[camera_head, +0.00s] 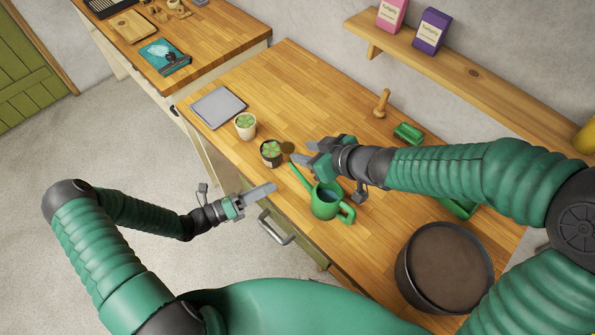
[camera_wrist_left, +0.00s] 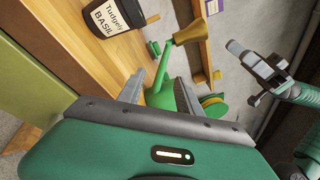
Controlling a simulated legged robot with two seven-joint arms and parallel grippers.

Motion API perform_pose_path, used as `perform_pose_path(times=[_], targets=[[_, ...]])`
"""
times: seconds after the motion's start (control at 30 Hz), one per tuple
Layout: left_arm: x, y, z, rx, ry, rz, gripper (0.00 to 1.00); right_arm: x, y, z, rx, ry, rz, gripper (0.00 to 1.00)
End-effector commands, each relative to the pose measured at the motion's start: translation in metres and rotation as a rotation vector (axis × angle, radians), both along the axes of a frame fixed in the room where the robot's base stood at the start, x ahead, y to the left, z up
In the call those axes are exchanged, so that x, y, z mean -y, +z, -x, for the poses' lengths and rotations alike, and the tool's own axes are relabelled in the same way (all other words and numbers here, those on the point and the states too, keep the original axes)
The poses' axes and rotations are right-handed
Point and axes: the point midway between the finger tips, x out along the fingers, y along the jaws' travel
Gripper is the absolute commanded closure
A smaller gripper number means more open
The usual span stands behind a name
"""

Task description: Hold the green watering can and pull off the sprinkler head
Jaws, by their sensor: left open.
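The green watering can (camera_head: 326,207) stands upright on the wooden workbench near its front edge. Its spout points up and left to a brown-gold sprinkler head (camera_head: 287,148). In the left wrist view, the can (camera_wrist_left: 160,98) shows beyond my fingers, with the sprinkler head (camera_wrist_left: 190,29) on its spout. My left gripper (camera_head: 262,190) is open and empty, left of the can by the bench's front edge. My right gripper (camera_head: 305,152) is above the bench, just right of the sprinkler head and behind the spout. Its fingers look apart, with nothing between them.
A large brown pot (camera_head: 445,268) stands at the right. A drawer handle (camera_head: 275,228) juts from the bench front. A grey tablet-like slab (camera_head: 218,107) lies far left.

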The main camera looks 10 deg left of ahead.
Motion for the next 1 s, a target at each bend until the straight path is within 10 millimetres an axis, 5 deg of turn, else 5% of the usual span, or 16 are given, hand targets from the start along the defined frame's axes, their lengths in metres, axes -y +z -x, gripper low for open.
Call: perform_pose_path(times=[0.2, 0.5, 0.9, 1.0], targets=[[0.049, 0.001, -0.033, 0.0, -0.006, -0.005, 0.58, 0.006, -0.001, -0.001, -0.001, -0.002, -0.005, 0.64], [0.09, 0.001, -0.07, 0.002, -0.004, -0.001, 0.58, 0.0, 0.0, 0.0, -0.001, -0.001, 0.001, 0.64], [0.101, 0.001, -0.079, 0.0, -0.003, -0.004, 0.58, 0.002, -0.001, -0.001, -0.001, -0.002, -0.001, 0.64], [0.103, 0.001, -0.079, 0.0, -0.003, -0.004, 0.72, 0.003, -0.001, -0.001, -0.001, -0.002, -0.003, 0.64]])
